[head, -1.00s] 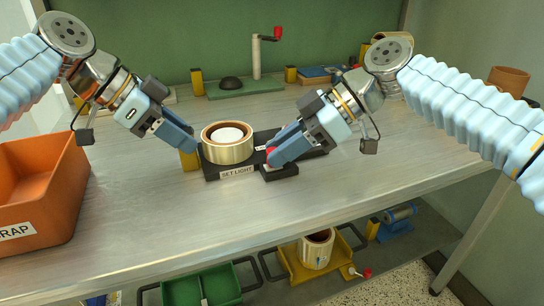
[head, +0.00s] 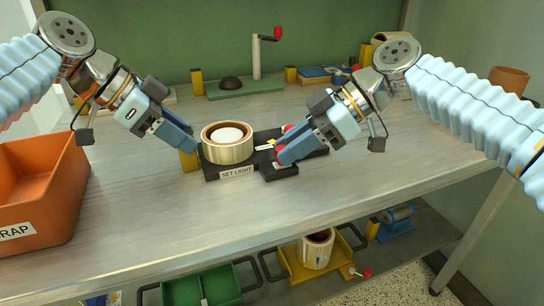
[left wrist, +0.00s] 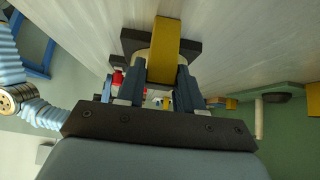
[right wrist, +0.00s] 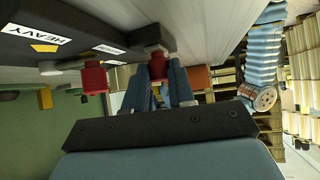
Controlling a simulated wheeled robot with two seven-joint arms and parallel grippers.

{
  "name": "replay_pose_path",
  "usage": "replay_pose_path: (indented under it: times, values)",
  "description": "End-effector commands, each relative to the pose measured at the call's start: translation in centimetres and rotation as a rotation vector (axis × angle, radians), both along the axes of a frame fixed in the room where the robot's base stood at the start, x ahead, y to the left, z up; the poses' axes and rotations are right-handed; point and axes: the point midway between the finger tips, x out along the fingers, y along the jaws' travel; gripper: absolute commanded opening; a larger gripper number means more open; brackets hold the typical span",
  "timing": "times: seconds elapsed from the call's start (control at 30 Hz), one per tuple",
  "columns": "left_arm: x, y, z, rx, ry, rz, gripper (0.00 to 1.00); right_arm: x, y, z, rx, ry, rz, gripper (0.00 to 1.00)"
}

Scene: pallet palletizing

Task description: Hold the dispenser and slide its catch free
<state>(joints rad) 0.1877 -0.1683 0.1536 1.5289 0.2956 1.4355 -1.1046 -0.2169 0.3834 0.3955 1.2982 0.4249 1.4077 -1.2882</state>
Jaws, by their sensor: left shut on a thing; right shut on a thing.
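The dispenser is a black base (head: 212,174) labelled SET LIGHT, with a cream ring-shaped roll (head: 227,153) on top. It stands on the metal bench. My left gripper (head: 194,149) is shut on the yellow upright block (head: 187,161) at its left side; the block also shows between the fingers in the left wrist view (left wrist: 176,48). My right gripper (head: 281,160) is shut on a red knob (right wrist: 157,66), apparently the catch, at the base's front right. A second red knob (right wrist: 93,76) stands free beside it. The fingers partly hide the held knob in the head view.
An orange scrap bin (head: 40,190) stands at the left. At the back are a green stand with a red-handled crank (head: 256,55) and blue blocks (head: 322,74). Below are green (head: 203,286) and yellow (head: 290,268) trays. The front of the bench is clear.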

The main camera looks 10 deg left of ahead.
Motion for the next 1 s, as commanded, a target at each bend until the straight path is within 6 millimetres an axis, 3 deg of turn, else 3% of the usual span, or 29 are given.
replay_pose_path:
  times: [0.27,0.3,0.47,0.8,1.0]
  values:
    - [0.0,0.1,0.0,0.001,0.000,0.002,0.00,0.3,-0.4,0.0,-0.001,-0.001,-0.001,0.00]
    - [0.0,0.1,0.0,0.001,0.000,0.002,0.00,0.3,-0.4,0.0,-0.001,-0.001,-0.001,0.29]
    - [0.0,0.1,0.0,0.001,0.000,0.001,0.00,0.2,-0.4,0.0,-0.001,-0.001,-0.001,0.53]
    - [0.0,0.0,0.0,0.001,0.001,0.000,0.00,0.3,-0.6,0.2,0.000,0.000,0.000,0.54]
    - [0.0,0.0,0.0,0.000,0.000,0.000,0.00,1.1,-3.0,2.3,0.003,-0.002,-0.004,0.54]
